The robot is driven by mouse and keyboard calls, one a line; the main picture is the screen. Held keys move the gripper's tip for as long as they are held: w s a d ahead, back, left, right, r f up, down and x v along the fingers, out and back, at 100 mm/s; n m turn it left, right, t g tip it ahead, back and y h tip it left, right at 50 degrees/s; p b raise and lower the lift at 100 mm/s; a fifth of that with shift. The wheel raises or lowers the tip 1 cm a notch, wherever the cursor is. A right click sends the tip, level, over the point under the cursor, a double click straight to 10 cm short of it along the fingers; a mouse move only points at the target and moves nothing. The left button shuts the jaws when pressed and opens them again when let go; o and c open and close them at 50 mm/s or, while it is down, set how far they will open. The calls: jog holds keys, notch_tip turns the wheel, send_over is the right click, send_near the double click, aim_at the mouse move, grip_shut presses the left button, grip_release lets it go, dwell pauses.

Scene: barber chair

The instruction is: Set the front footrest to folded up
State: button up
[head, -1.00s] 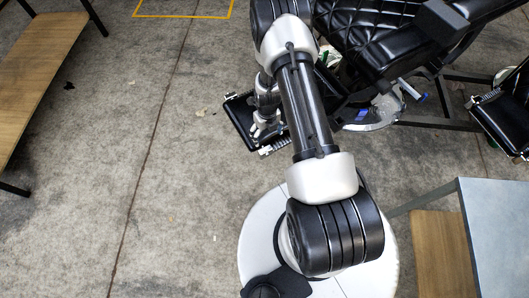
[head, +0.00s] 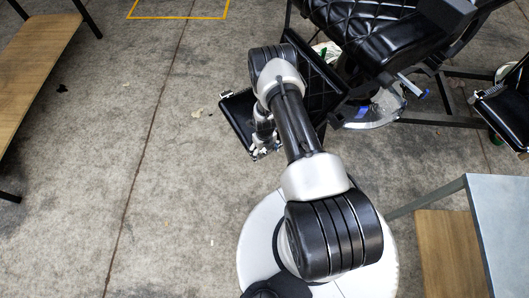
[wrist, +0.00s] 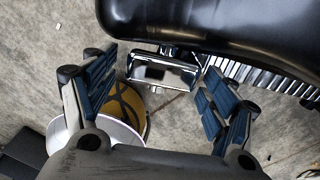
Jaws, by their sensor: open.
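The barber chair (head: 385,35) is black and quilted, at the top right of the head view. Its front footrest is a black pad (head: 236,112) out in front of a quilted leg panel (head: 322,85), partly hidden by my arm. In the wrist view the black pad (wrist: 220,28) fills the top, with a chrome bracket (wrist: 162,72) and a ribbed metal strip (wrist: 265,76) along its edge. My gripper (wrist: 155,92) is open, with blue-padded fingers on either side of the bracket. I cannot tell whether they touch it. In the head view my gripper (head: 261,152) is small at the footrest's near edge.
A wooden bench (head: 38,75) stands at the left. A grey table (head: 500,225) and a wooden board (head: 445,250) are at the lower right. Another black pad with a ribbed edge (head: 505,105) is at the right.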

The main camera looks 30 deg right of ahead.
jog(key=shift+f, duration=0.2)
jog(key=c, duration=1.5)
